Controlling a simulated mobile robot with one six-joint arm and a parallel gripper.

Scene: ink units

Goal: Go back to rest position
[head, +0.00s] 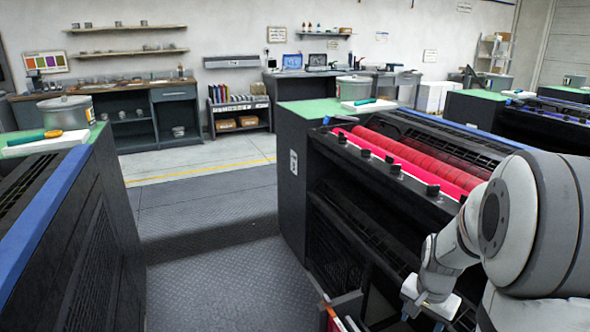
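My arm fills the lower right of the head view, folded in front of the ink unit (300,200) with red rollers (410,158). My gripper (428,312) is at the arm's end, low near the bottom edge and in front of the unit's dark open side. Its fingers are small, dark and partly cut off by the frame, so I cannot tell whether it is open or shut. I see nothing clearly held in it.
A second unit (90,240) stands at left. A dark floor aisle (210,250) is free between the units. Workbenches and shelves (240,112) line the back wall.

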